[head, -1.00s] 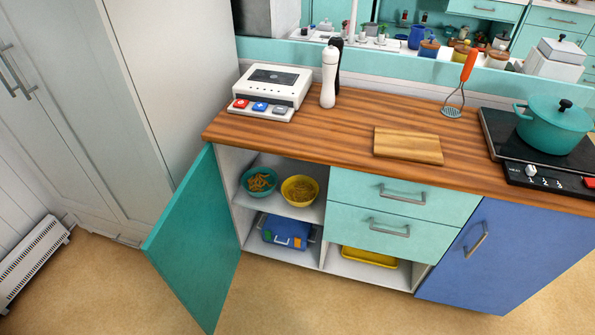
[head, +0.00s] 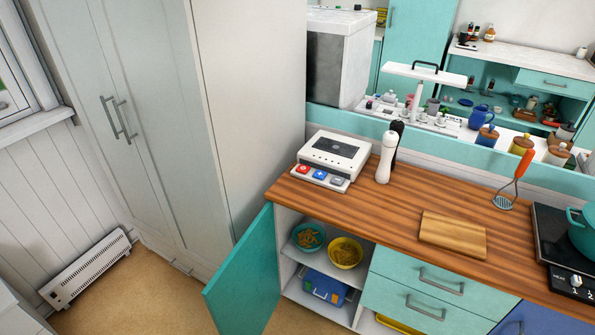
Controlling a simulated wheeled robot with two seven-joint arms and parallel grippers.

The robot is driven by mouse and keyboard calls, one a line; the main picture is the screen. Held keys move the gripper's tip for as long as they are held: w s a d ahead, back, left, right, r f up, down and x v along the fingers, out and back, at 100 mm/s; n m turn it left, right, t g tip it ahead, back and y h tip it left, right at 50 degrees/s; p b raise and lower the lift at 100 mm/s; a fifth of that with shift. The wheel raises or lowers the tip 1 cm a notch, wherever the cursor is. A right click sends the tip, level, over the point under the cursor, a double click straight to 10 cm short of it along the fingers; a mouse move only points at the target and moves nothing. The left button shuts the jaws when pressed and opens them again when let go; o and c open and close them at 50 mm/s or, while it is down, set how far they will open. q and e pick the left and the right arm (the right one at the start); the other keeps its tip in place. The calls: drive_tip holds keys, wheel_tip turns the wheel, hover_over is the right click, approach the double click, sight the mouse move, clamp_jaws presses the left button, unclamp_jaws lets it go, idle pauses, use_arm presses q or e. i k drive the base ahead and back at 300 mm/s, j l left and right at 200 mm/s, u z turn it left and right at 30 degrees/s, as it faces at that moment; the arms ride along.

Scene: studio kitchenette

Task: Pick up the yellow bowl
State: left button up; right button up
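The teal cabinet door (head: 243,272) is swung open to the left. Neither of my grippers shows in the head view.
A blue case (head: 325,287) lies on the shelf below. The counter (head: 390,205) holds a white device (head: 333,157), two mills, a cutting board (head: 452,235), a masher and a stove at right. The open door stands out over the floor. Floor shows at lower left.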

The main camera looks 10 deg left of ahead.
sight(345, 253)
drive_tip(key=j+z, duration=0.15)
drive_tip(key=j, duration=0.4)
drive_tip(key=j+z, duration=0.2)
drive_tip(key=j, duration=0.35)
drive_tip(key=j+z, duration=0.15)
drive_tip(key=j, duration=0.4)
drive_tip(key=j+z, duration=0.2)
drive_tip(key=j, duration=0.35)
drive_tip(key=k+j+z, duration=0.15)
drive_tip(key=j, duration=0.4)
drive_tip(key=j+z, duration=0.2)
drive_tip(key=j, duration=0.3)
drive_tip(key=k, duration=0.05)
